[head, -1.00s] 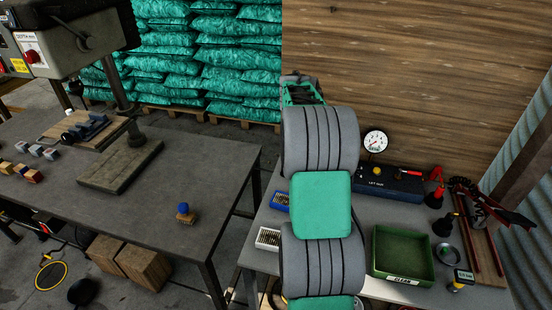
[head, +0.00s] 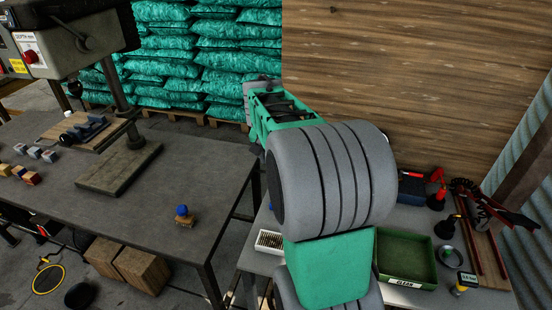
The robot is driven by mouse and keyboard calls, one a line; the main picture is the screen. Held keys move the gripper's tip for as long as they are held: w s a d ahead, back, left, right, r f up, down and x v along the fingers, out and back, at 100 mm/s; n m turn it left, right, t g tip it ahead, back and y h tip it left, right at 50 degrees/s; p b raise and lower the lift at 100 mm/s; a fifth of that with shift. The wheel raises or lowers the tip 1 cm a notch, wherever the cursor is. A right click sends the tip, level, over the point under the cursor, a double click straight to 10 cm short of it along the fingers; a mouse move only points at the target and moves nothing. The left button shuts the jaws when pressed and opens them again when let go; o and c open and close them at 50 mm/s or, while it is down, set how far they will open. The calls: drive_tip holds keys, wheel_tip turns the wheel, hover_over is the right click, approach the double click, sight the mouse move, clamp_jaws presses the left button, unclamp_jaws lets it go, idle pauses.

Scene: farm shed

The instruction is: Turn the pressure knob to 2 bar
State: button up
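The dark blue air unit (head: 411,189) stands at the back of the right-hand bench. Only its right end shows, beside my arm. My grey and teal arm covers the rest, so the pressure gauge and the yellow knob are hidden now. My arm reaches up and away to the left of the unit. I cannot make out its gripper fingers, nor whether they are near the knob.
A green tray (head: 405,284) marked CLEAN sits at the bench front. A wooden wall (head: 420,70) rises behind. On the left table are a drill press (head: 65,35) and a blue-knobbed brush (head: 185,217).

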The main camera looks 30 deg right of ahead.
drive_tip(key=shift+f, duration=0.1)
drive_tip(key=s+d+f+m+t+h+b, duration=0.1)
drive_tip(key=d+f+h+b, duration=0.2)
drive_tip(key=d, duration=0.6)
drive_tip(key=s+d+f+m+t+h+b, duration=0.1)
drive_tip(key=s+d+f+h+b, duration=0.1)
drive_tip(key=d+f+b, duration=0.4)
drive_tip(key=s+d+f+m+t+h+b, duration=0.1)
drive_tip(key=d+f+h+b, duration=0.3)
drive_tip(key=d, duration=0.8)
drive_tip(key=shift+s+f+m+b, duration=0.15)
drive_tip(key=shift+s+f+b, duration=0.25)
drive_tip(key=shift+f, duration=0.25)
drive_tip(key=shift+s+f+m+b, duration=0.15)
drive_tip(key=shift+s+f+b, duration=0.15)
drive_tip(key=shift+f+b, duration=0.25)
drive_tip(key=shift+d+t, duration=0.3)
drive_tip(key=shift+d, duration=0.05)
drive_tip(key=p+x, duration=0.1)
drive_tip(key=x, duration=0.6)
drive_tip(key=shift+w+d+r, duration=0.1)
drive_tip(key=shift+c, duration=0.3)
